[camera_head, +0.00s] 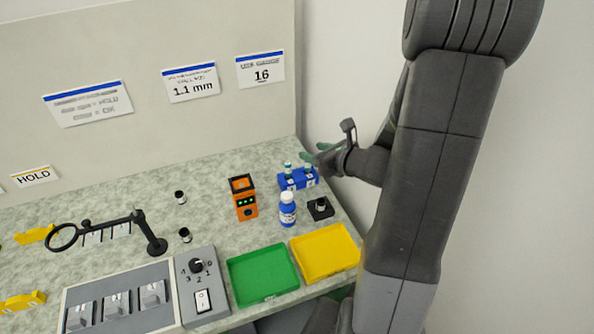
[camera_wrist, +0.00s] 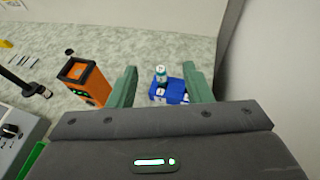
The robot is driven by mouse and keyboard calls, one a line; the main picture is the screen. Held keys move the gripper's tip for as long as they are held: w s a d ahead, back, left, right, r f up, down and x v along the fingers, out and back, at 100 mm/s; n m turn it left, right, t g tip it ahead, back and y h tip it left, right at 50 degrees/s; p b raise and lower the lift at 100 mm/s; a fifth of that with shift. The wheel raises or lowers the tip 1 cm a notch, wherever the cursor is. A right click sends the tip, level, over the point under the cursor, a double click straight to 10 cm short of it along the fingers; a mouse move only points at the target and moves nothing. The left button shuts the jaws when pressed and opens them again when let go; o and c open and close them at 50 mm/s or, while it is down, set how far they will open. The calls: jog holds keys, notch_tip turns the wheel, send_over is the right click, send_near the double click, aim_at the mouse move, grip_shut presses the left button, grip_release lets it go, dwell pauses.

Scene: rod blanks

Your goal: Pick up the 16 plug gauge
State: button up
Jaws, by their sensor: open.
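A blue rack (camera_head: 298,180) stands near the back right of the bench and holds small plug gauges with green and white ends. One gauge (camera_head: 288,167) is in its left part and another (camera_head: 308,170) in its right part; their markings are too small to read. My gripper (camera_head: 319,153) is open and empty, above and just right of the rack. In the wrist view, one gauge (camera_wrist: 161,74) and the rack (camera_wrist: 168,91) show between my spread green fingers (camera_wrist: 160,68). Part of the rack is hidden by my gripper there.
An orange device (camera_head: 243,198) stands left of the rack. A blue-and-white bottle (camera_head: 288,210) and a black block (camera_head: 320,208) are in front. Green (camera_head: 263,275) and yellow (camera_head: 326,252) trays lie nearer.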

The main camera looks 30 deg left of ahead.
jog(key=f+b, duration=0.1)
jog(key=f, duration=0.1)
jog(key=b, duration=0.8)
send_near(290, 169)
jog(key=x, duration=0.7)
jog(key=shift+a+f, duration=0.1)
jog(key=shift+f, duration=0.05)
jog(key=shift+w+a+p, duration=0.15)
jog(key=shift+a+p, duration=0.15)
jog(key=shift+a, duration=0.2)
jog(key=shift+p+x, duration=0.4)
jog(key=shift+x, duration=1.85)
jog(key=shift+w, duration=0.15)
grip_shut()
jog(key=shift+r, duration=0.25)
